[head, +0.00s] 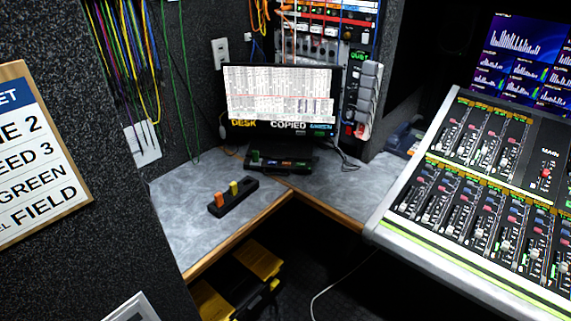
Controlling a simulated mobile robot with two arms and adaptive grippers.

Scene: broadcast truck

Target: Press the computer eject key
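A computer monitor (280,94) stands in the desk's back corner, showing a pale table of text. A strip along its bottom reads "DESK" and "COPIED". A low black unit (262,165) sits on the desk below the monitor, with a green upright piece at its left and small coloured spots along its face. I cannot tell which part is the eject key; the markings are too small to read. Neither of my grippers shows in the head view.
A black holder (236,200) with an orange and a yellow piece stands on the grey corner desk (180,210). A mixing console (480,185) fills the right. A sign board (38,150) is at the left. Cables hang at the upper left. Yellow boxes (258,260) lie below the desk.

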